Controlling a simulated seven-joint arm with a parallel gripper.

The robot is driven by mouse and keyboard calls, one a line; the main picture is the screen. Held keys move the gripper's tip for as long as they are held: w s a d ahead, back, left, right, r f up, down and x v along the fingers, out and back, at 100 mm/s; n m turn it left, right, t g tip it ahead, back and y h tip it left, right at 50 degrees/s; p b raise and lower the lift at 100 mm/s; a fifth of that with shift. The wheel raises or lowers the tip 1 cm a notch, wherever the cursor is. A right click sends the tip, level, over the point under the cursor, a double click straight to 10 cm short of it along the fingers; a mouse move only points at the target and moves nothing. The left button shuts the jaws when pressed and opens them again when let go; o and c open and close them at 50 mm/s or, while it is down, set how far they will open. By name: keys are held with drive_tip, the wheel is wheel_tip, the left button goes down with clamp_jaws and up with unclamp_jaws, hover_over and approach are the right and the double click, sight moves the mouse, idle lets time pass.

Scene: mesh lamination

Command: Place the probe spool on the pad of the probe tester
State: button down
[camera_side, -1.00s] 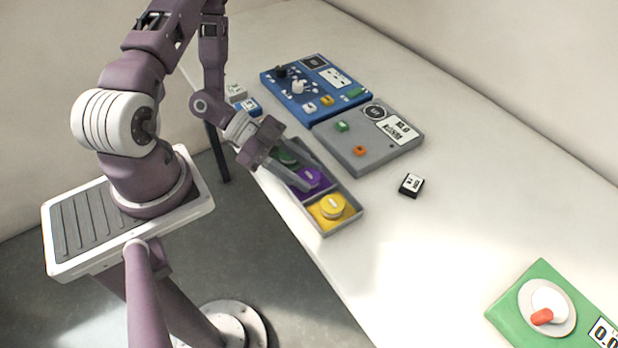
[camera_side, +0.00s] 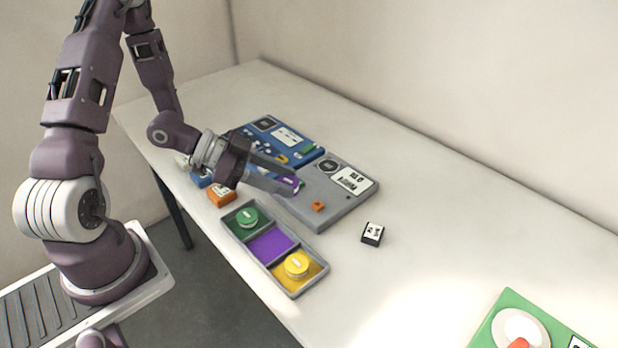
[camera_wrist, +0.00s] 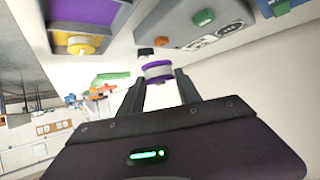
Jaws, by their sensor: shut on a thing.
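My gripper (camera_side: 284,184) is shut on a purple spool (camera_wrist: 158,71), which has a pale band and sits between the fingertips in the wrist view. In the side view the spool (camera_side: 292,182) is partly hidden by the fingers, over the near left part of a grey device (camera_side: 345,205) with a display. A green device (camera_side: 492,335) with a white round disc (camera_side: 519,326) and a red part is cut off at the lower right. I cannot tell which device is the probe tester. Whether the spool touches the grey device is unclear.
A three-part tray (camera_side: 296,291) holds a green spool (camera_side: 248,218) and a yellow spool (camera_side: 297,265); its purple middle compartment is empty. A blue device (camera_side: 310,155) adjoins the grey one. An orange block (camera_side: 221,195) and a black block (camera_side: 372,233) stand nearby. The table's right side is mostly clear.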

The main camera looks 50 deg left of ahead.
sight(324, 167)
drive_tip(key=w+a+r+n+t+y, duration=0.2)
drive_tip(key=w+n+y, duration=0.1)
drive_tip(key=w, duration=0.6)
drive_tip(key=w+a+r+n+t+y, duration=0.1)
drive_tip(key=w+a+n+y, duration=0.2)
drive_tip(key=w, duration=0.5)
drive_tip(key=shift+n, duration=0.3)
wheel_tip(324, 167, down, 9)
drive_tip(key=shift+w+d, duration=0.1)
drive_tip(key=shift+d, duration=0.05)
drive_tip(key=shift+f, duration=0.1)
drive_tip(key=c, duration=0.8)
unclamp_jaws()
drive_tip(key=shift+c, duration=0.2)
